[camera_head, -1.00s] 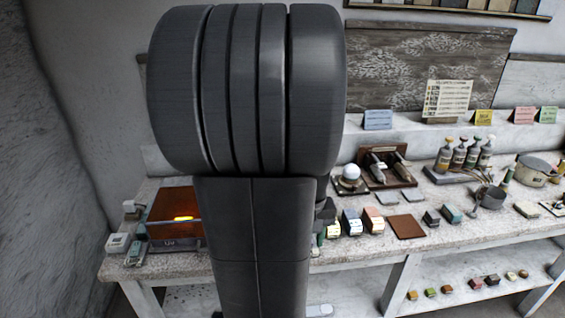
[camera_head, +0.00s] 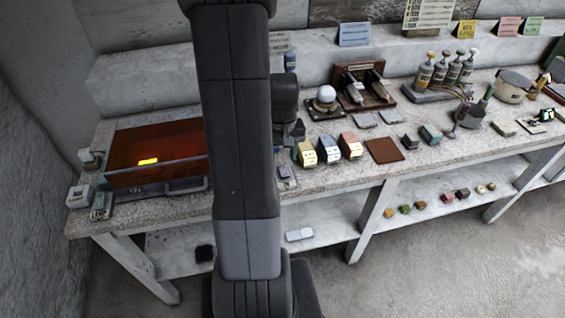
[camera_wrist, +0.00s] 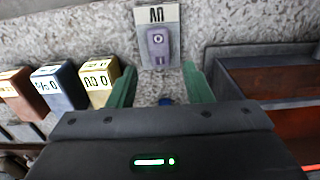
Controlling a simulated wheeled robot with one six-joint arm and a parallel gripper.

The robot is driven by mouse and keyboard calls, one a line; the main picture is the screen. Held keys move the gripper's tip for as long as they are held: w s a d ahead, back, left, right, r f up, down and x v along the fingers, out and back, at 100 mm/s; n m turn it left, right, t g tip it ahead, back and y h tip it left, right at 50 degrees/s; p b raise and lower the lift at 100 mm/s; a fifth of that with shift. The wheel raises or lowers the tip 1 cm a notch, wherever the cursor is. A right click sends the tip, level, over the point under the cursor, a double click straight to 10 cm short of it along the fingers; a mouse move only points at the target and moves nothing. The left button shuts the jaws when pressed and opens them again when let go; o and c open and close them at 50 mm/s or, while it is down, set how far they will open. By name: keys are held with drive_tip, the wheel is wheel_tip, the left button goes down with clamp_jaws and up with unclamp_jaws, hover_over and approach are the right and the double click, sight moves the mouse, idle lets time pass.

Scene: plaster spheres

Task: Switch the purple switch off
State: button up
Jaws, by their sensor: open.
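The purple switch (camera_head: 286,172) sits on a pale plate on the bench, just right of my arm in the head view. In the wrist view the purple switch (camera_wrist: 158,46) is upright-facing on its plate, with a ring mark on its face and dark lettering on the plate. My gripper (camera_wrist: 160,80) is open, with green fingers on either side and nothing held between them. The switch lies beyond the gap between the fingertips, apart from them. In the head view my gripper is mostly hidden by my arm.
Yellow (camera_wrist: 98,82), blue and reddish labelled blocks stand left of the fingers in the wrist view. An orange-lit box (camera_head: 150,150) stands left of my arm. A white sphere (camera_head: 326,93) on a stand is behind.

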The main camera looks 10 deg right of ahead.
sight(283, 168)
drive_tip(key=shift+f, duration=2.15)
